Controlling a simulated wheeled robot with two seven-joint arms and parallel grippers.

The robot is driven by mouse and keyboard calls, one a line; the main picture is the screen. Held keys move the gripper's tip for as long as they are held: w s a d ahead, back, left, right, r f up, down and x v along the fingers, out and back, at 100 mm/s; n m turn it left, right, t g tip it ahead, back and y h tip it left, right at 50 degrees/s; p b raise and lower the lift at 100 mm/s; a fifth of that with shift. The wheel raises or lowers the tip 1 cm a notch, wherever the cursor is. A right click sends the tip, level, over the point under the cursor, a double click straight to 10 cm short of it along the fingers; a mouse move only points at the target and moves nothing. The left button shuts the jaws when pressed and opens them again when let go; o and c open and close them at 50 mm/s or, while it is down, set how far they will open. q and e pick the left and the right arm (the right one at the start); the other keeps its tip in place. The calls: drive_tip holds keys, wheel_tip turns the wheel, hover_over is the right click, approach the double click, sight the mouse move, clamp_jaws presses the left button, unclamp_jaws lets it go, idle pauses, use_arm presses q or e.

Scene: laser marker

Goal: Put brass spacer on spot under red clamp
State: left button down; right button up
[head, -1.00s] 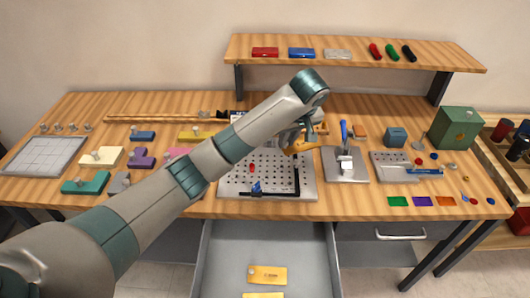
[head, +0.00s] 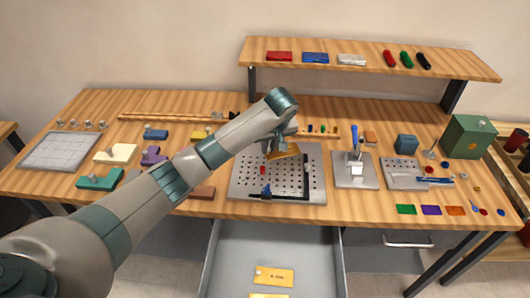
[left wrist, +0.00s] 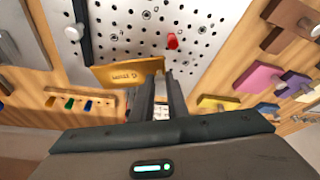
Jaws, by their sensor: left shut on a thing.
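My left gripper (left wrist: 165,92) is shut on a brass-coloured, labelled flat plate, the brass spacer (left wrist: 127,72). In the head view the spacer (head: 283,152) hangs tilted under the gripper (head: 278,140), over the back part of the perforated metal plate (head: 240,188). A small red piece, which looks like the red clamp (head: 263,170), stands on that plate in front and left of the spacer. It also shows in the left wrist view (left wrist: 172,41). I cannot make out the marked spot. My right gripper is out of view.
An open drawer (head: 212,262) below the bench holds yellow labelled plates (head: 273,277). A blue-handled toggle clamp on a grey base (head: 355,172) stands right of the perforated plate. A raised shelf (head: 370,62) spans the back. Coloured blocks lie at left.

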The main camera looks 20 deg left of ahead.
use_arm(q)
drive_tip(key=shift+w+a+f, duration=0.2)
drive_tip(key=shift+a+f, duration=0.3)
drive_tip(key=shift+a, duration=0.25)
drive_tip(key=shift+f, duration=0.1)
wheel_tip(320, 180, down, 3)
drive_tip(key=shift+r+p, duration=0.15)
drive_tip(key=shift+p, duration=0.8)
drive_tip(key=shift+f, duration=0.55)
drive_tip(key=shift+f, duration=0.1)
drive_tip(key=c, duration=1.7)
unclamp_jaws()
drive_tip(key=shift+c, duration=0.2)
